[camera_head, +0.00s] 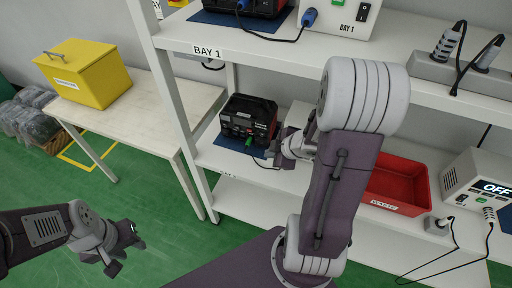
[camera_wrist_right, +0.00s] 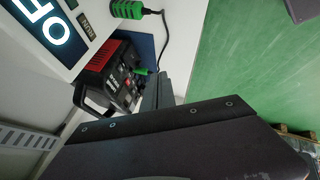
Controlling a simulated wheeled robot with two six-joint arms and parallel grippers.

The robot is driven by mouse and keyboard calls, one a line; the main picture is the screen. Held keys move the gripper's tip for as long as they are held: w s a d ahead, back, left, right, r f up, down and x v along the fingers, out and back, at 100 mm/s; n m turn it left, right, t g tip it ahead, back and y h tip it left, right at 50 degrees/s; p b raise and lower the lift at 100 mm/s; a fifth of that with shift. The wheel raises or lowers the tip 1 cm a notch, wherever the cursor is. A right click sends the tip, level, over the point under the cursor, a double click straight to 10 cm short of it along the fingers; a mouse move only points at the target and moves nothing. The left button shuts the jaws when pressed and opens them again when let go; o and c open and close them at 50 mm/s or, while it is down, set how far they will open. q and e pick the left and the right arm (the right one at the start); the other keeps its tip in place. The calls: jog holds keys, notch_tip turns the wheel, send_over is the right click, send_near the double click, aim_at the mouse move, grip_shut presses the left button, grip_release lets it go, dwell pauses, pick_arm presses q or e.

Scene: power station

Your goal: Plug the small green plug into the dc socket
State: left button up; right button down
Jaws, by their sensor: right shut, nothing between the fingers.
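The small green plug (camera_head: 248,141) is at the front face of the black power station (camera_head: 240,112) on the middle shelf, with a thin dark cable leading right. It also shows in the right wrist view (camera_wrist_right: 141,71), against the front panel of the power station (camera_wrist_right: 112,72). I cannot tell how deep it sits, and the dc socket itself is not distinguishable. My right gripper (camera_head: 275,149) is shut and empty, just right of the plug and apart from it. Its fingers (camera_wrist_right: 158,92) point toward the panel in the wrist view. My left gripper (camera_head: 127,256) looks open and empty above the floor.
A larger green plug (camera_wrist_right: 127,9) with a cable is near a device whose display is lit (camera_wrist_right: 48,25). A red bin (camera_head: 397,187) and a white device reading OFF (camera_head: 470,180) stand to the right. A yellow box (camera_head: 90,80) is on the left table. Shelf posts flank the bay.

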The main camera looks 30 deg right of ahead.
aim_at(261, 144)
jog(key=b+x, duration=0.5)
jog(key=x, duration=0.5)
jog(key=shift+s+f+b, duration=0.15)
jog(key=shift+b, duration=0.25)
jog(key=w, duration=0.1)
jog(key=w+d+p, duration=0.1)
jog(key=w, duration=0.1)
jog(key=shift+w+d+r, duration=0.1)
jog(key=shift+d+r, duration=0.1)
jog(key=shift+d, duration=0.15)
jog(key=shift+w+d+p, duration=0.15)
jog(key=shift+w+p, duration=0.15)
jog(key=shift+w, duration=0.05)
jog(key=shift+f, duration=0.1)
